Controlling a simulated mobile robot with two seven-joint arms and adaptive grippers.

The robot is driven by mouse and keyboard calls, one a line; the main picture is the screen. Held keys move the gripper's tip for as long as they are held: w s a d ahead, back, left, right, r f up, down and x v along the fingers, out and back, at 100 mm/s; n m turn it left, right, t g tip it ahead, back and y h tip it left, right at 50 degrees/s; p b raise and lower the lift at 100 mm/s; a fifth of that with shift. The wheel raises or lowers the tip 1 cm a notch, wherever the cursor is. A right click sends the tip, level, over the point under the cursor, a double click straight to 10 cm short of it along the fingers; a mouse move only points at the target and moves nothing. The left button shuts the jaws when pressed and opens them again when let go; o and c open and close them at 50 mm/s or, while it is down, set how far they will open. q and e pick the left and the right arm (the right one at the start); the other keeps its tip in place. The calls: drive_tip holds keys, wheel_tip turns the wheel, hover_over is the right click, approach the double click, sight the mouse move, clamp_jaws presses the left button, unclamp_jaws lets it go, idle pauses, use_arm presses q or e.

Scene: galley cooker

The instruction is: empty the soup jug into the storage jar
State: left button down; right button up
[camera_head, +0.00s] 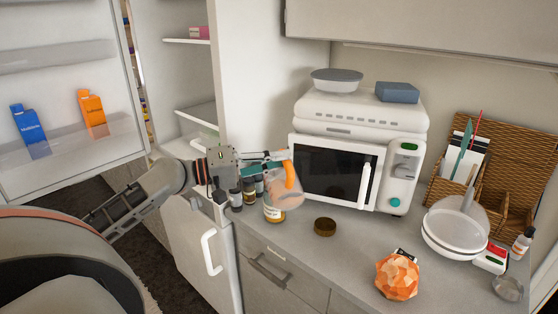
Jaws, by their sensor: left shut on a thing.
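My left gripper (272,164) reaches in from the left and is shut on the soup jug (284,192), a clear jug with an orange handle. The jug is held up off the counter, in front of the microwave, and looks tilted. A storage jar (273,213) with a pale label stands on the counter just below the jug. The jug partly hides the jar's top, so I cannot tell whether soup is flowing. A round brown lid (324,227) lies on the counter to the right of the jar. My right gripper is out of view.
Small dark-lidded jars (249,192) stand left of the storage jar. The microwave (338,172) is close behind. An orange faceted object (397,278), a white pan (453,235) and a wicker organiser (505,182) are to the right. The fridge door (60,90) stands open at left.

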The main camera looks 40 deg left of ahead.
use_arm(q)
drive_tip(key=shift+w+a+r, duration=0.1)
drive_tip(key=shift+a+r, duration=0.05)
drive_tip(key=shift+r, duration=0.05)
drive_tip(key=shift+w+a+n+p, duration=0.15)
drive_tip(key=shift+n+p, duration=0.3)
drive_tip(key=shift+n, duration=0.05)
drive_tip(key=shift+w+a+r+n, duration=0.15)
drive_tip(key=shift+a+r+n, duration=0.05)
drive_tip(key=shift+a+n, duration=0.1)
idle(3.3)
drive_tip(key=shift+w+a+n, duration=0.3)
drive_tip(key=shift+a+n, duration=0.1)
drive_tip(key=shift+n, duration=0.1)
idle(3.2)
